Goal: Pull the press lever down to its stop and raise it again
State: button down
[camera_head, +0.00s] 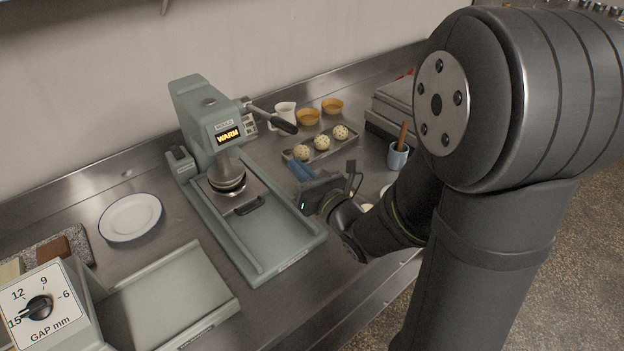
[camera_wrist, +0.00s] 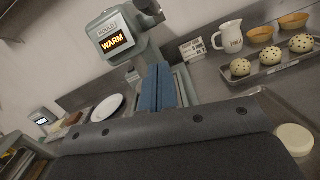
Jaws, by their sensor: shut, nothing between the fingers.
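The grey-green press (camera_head: 205,120) stands at the back of the counter with a lit "WARM" display. Its lever (camera_head: 272,117) sticks out to the right from the press head and ends in a dark grip. The round press plate (camera_head: 228,178) hangs over the bed, close above a tray with a black handle. My gripper (camera_head: 300,170) is low to the right of the press, below and apart from the lever. Its blue fingers (camera_wrist: 159,87) are together and empty in the wrist view. The press head (camera_wrist: 118,35) is beyond them, and the lever is mostly cut off there.
A tray of speckled dough balls (camera_head: 321,143), two orange bowls (camera_head: 308,117), and a white jug (camera_head: 285,111) stand behind my gripper. A blue-grey cup (camera_head: 398,156) is right of it. A white plate (camera_head: 131,217) and gap dial box (camera_head: 42,308) are at left.

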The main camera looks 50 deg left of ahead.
jog(key=shift+w+a+r, duration=0.25)
jog(key=shift+a+r, duration=0.65)
jog(key=shift+r, duration=0.15)
jog(key=shift+w+a+r, duration=0.2)
jog(key=shift+a+r, duration=0.65)
jog(key=shift+r, duration=0.2)
